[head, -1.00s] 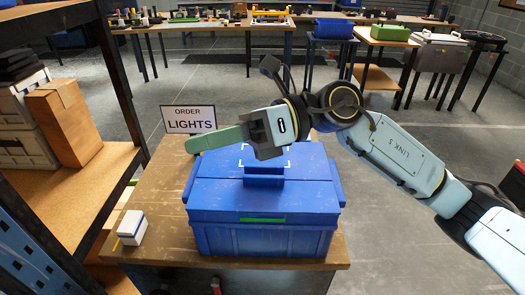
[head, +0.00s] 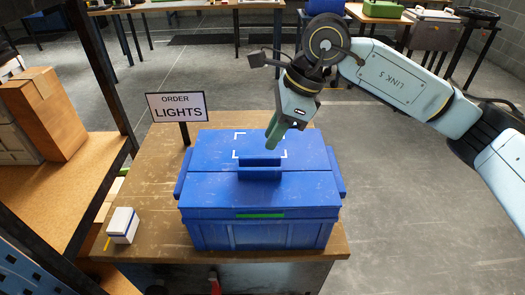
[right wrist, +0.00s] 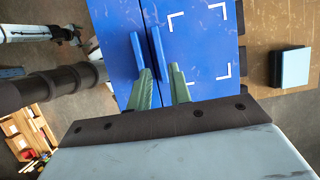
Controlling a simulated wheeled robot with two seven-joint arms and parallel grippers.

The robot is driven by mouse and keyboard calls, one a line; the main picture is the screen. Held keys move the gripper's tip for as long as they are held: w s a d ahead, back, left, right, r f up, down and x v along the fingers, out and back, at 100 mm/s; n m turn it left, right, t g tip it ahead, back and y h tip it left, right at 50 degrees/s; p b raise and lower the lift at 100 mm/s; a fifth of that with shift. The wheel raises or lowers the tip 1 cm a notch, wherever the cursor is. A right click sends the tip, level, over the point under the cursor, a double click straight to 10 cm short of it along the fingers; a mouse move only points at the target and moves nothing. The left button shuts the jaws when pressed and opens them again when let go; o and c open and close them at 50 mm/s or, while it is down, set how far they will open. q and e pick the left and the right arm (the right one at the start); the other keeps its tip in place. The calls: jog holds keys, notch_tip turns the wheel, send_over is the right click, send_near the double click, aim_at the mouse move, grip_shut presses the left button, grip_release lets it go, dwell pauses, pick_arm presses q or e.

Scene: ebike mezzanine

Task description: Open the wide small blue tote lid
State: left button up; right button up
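The blue tote (head: 262,235) stands on the wooden table, its two-part lid (head: 215,190) closed. Two raised blue grips stand side by side at the middle seam; the front grip (head: 260,173) hides part of the rear one. In the right wrist view both grips show as parallel bars, one of them here (right wrist: 156,52). My right gripper (head: 271,145) points down above the rear lid half, close behind the grips. Its green fingers (right wrist: 161,74) are apart with nothing between them. My left gripper is outside the head view; a pale arm part (right wrist: 30,28) in the right wrist view may be my left arm.
An "ORDER LIGHTS" sign (head: 177,106) stands at the table's back left. A small white box (head: 122,225) lies on the table left of the tote. A shelf (head: 75,180) with a cardboard box (head: 45,112) borders the left. Open floor lies to the right.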

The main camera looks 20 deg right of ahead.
aim_at(260, 157)
jog(key=x, duration=0.6)
jog(key=shift+c, duration=0.4)
jog(key=shift+r, duration=0.1)
grip_shut()
